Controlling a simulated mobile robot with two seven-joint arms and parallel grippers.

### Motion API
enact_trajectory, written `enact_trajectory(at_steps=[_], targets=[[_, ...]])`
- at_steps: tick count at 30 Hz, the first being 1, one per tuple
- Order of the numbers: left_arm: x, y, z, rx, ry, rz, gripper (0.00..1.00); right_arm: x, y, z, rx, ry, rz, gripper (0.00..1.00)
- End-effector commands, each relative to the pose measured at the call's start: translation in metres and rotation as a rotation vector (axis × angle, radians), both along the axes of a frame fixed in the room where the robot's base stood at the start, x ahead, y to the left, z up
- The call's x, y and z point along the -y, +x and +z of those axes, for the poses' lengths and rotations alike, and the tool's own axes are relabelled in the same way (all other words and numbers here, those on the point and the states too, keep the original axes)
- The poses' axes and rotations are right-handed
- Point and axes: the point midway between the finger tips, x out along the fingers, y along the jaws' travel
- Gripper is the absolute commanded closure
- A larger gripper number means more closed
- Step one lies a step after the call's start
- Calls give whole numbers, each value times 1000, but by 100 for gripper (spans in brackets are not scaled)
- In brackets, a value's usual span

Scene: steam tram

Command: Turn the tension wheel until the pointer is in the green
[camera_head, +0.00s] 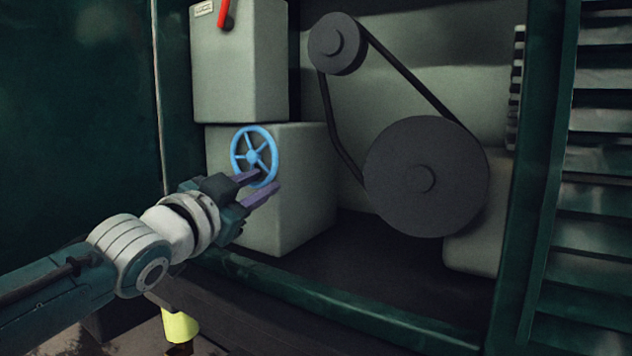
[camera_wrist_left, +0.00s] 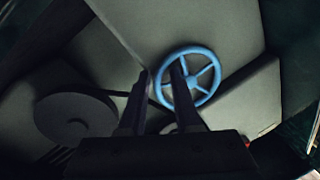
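The tension wheel is a blue spoked handwheel (camera_head: 252,157) on the front of a grey box (camera_head: 306,190). It also shows in the left wrist view (camera_wrist_left: 215,70). My left gripper (camera_head: 268,178) reaches in from the left, its purple fingers at the lower rim of the wheel. In the left wrist view the fingers (camera_wrist_left: 163,68) stand apart with a gap, and one overlaps the near side of the rim. I cannot tell whether it touches. No pointer or green zone shows in either view. My right gripper is out of view.
A small dark pulley (camera_head: 338,42) and a large one (camera_head: 425,175) are joined by a belt (camera_head: 408,76) right of the wheel. An upper grey box (camera_head: 240,65) carries a red lever (camera_head: 223,13). A green frame edge (camera_head: 330,305) runs below the opening. Louvred slats (camera_head: 598,160) stand at the right.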

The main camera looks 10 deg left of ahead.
Motion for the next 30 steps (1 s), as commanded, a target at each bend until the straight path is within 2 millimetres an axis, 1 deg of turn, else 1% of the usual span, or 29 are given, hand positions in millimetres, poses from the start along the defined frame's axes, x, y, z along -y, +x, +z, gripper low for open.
enact_trajectory(at_steps=[8,11,14,18,24,27,30], targets=[[0,-1,1,3,0,-1,69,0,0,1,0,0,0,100],[-1,-8,1,2,0,-2,69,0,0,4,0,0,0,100],[-3,-22,0,1,0,-2,69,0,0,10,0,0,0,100],[-8,-47,-2,1,1,-1,69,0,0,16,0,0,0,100],[-14,-79,-7,-1,0,0,69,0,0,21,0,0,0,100],[-16,-90,-8,0,1,-1,69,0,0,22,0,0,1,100],[-17,-95,-8,1,1,0,69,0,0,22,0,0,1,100]])
